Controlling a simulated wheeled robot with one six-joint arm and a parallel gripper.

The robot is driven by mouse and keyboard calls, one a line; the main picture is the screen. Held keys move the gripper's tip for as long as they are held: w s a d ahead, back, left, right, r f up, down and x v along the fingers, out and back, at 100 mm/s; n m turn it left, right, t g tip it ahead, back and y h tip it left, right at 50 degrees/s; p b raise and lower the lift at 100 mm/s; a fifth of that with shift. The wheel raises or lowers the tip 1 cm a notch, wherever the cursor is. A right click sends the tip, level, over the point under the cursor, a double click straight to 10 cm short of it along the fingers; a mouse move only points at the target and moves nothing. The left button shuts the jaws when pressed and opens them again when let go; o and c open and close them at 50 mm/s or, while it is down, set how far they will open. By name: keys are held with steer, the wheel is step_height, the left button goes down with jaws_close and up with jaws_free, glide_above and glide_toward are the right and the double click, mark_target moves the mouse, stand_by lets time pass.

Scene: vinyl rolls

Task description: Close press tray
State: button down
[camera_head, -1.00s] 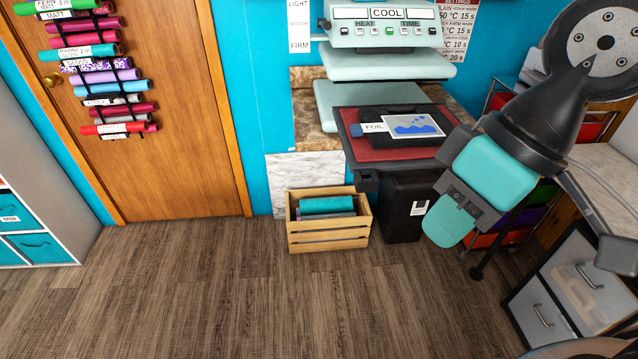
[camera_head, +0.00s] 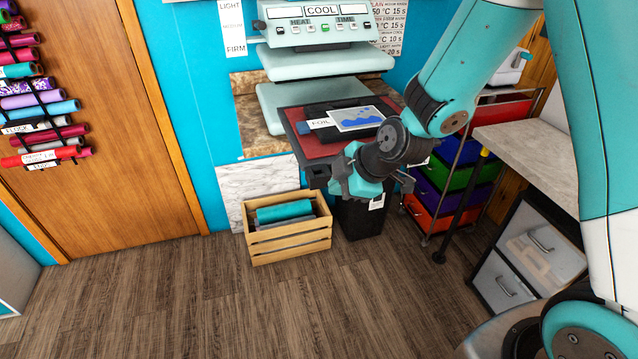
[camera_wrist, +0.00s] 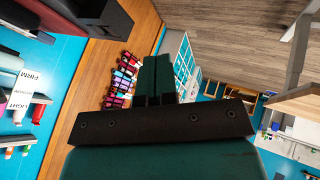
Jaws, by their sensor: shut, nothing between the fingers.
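The press tray (camera_head: 322,150) is slid out below the heat press (camera_head: 318,28). It has a red pad with a dark rim. A dark flat item with a FOIL label and a blue-and-white picture (camera_head: 358,118) lie on it. My gripper (camera_head: 370,188) is in front of the tray's front right edge and hides part of it. In the wrist view the two dark green fingers (camera_wrist: 155,78) are together with nothing between them. I cannot tell whether the gripper touches the tray.
A wooden crate (camera_head: 290,243) with rolls stands on the floor below, beside a black bin (camera_head: 357,222). A drawer trolley (camera_head: 455,185) and a counter (camera_head: 535,150) are at right. The floor in front is clear.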

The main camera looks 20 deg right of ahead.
mark_target(318, 185)
steer(key=shift+w+a+f+p, duration=0.45)
steer(key=shift+w+f, duration=0.35)
steer(key=shift+w, duration=0.35)
steer(key=shift+w+a+f+p, duration=0.3)
steer(key=shift+w+f+p, duration=0.2)
steer(key=shift+w+f, duration=0.45)
steer(key=shift+w+a+f+p, duration=0.45)
steer(key=shift+w+f, duration=0.15)
steer(key=shift+w, duration=0.7)
